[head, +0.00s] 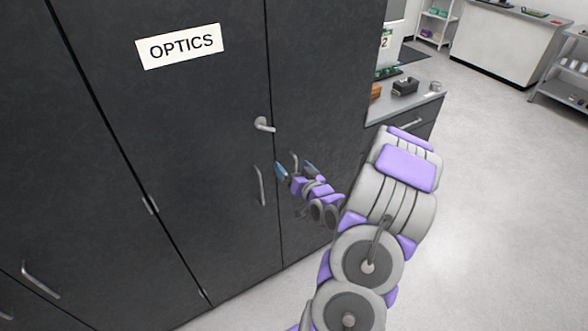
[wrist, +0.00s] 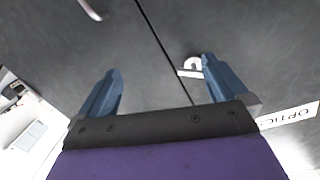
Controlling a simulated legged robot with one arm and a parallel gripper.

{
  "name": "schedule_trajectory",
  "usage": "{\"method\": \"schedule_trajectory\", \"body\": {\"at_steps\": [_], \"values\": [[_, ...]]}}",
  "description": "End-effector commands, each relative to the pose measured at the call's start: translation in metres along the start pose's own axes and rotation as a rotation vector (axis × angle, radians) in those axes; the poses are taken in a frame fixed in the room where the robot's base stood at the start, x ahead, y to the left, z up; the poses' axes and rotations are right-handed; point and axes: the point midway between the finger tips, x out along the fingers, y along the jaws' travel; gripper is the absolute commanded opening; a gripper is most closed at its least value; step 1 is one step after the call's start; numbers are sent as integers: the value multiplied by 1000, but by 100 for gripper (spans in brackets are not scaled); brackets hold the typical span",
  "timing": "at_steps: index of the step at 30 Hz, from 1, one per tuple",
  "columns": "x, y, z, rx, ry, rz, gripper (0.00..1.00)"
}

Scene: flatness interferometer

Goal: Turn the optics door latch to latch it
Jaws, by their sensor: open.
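The optics door latch (head: 264,125) is a small silver lever on the dark door, near its right edge and below and right of the OPTICS label (head: 181,46). In the wrist view the latch (wrist: 190,67) shows just left of the right finger's tip. My gripper (head: 295,169) has blue fingers and is in front of the cabinet, below and right of the latch in the head view. In the wrist view my gripper (wrist: 162,75) is open with nothing between its fingers. I see no contact with the latch; the exact gap to the door is hard to tell.
A long pull handle (head: 260,186) is below the latch, and another handle (head: 294,162) shows by my gripper. A grey counter (head: 405,104) with small items adjoins the cabinet on the right. Shelves and a white cabinet (head: 502,43) stand farther back. The floor (head: 490,180) at right is clear.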

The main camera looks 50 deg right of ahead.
Motion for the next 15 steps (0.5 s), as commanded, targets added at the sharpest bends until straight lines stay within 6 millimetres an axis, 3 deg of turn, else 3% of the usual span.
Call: {"method": "schedule_trajectory", "body": {"at_steps": [15], "values": [[0, 1, 0, 2, 0, 0, 100]]}}
